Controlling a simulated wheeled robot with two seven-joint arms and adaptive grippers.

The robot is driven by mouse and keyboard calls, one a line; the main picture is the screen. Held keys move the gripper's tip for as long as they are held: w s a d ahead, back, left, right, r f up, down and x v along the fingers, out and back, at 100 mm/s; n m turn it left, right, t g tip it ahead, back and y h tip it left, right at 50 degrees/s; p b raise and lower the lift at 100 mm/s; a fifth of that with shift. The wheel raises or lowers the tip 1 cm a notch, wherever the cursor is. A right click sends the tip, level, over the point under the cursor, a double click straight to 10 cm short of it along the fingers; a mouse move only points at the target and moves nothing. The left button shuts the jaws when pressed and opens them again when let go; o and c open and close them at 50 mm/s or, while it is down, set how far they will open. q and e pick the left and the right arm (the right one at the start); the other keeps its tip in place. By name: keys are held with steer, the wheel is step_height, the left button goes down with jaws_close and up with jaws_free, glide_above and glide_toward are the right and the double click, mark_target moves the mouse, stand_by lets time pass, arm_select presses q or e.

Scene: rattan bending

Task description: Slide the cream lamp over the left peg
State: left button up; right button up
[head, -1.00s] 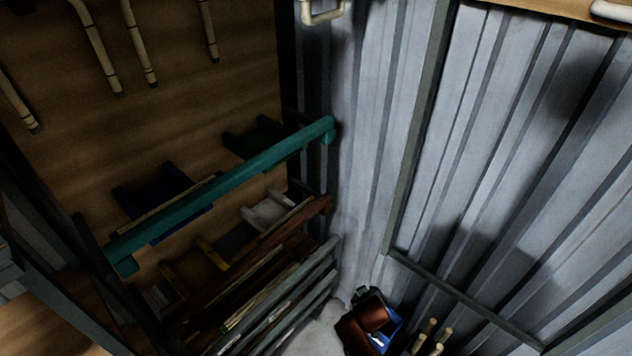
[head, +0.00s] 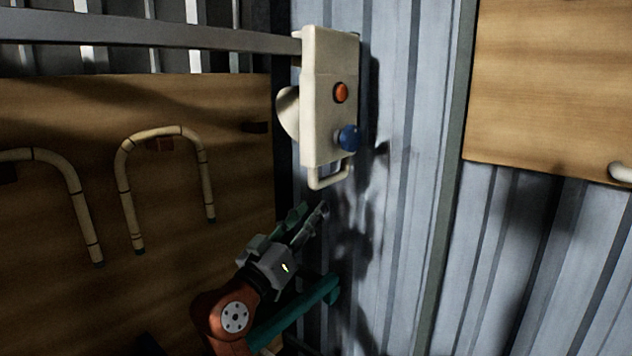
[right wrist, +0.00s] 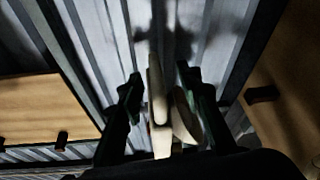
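A cream box-like unit (head: 322,95), which fits the cream lamp, has an orange knob, a blue knob and a loop handle at its bottom. It is upright at the end of a grey bar in the head view. My right gripper (head: 312,210) is open just below the handle, apparently empty. In the right wrist view the cream unit (right wrist: 157,110) shows between and beyond the spread fingers (right wrist: 163,90); contact cannot be told. Short dark pegs stick out of the wooden board, one at the right (head: 254,127); which is the left peg is unclear. My left gripper is out of view.
Bent rattan canes (head: 165,132) hang on the wooden board (head: 60,115) at left. The grey bar (head: 150,28) crosses above. A teal beam (head: 300,312) lies below my right gripper. Corrugated metal wall (head: 400,200) stands behind, with another wooden board (head: 550,80) at right.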

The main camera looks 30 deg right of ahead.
mark_target(325, 180)
steer(key=shift+m+h, duration=0.4)
steer(key=d+r, duration=0.1)
steer(key=w+d+r+p, duration=0.1)
steer(key=d+r, duration=0.1)
steer(key=w+d+r+p, duration=0.1)
steer(key=r, duration=0.1)
steer(key=shift+d+r, duration=0.2)
steer(key=shift+w+d+r, duration=0.2)
steer(key=shift+w+d, duration=0.05)
steer(key=shift+d, duration=0.35)
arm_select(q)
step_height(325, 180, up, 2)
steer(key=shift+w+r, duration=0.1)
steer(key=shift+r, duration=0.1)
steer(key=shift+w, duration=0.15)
arm_select(e)
steer(key=shift+c, duration=0.5)
steer(key=shift+c, duration=0.7)
jaws_close()
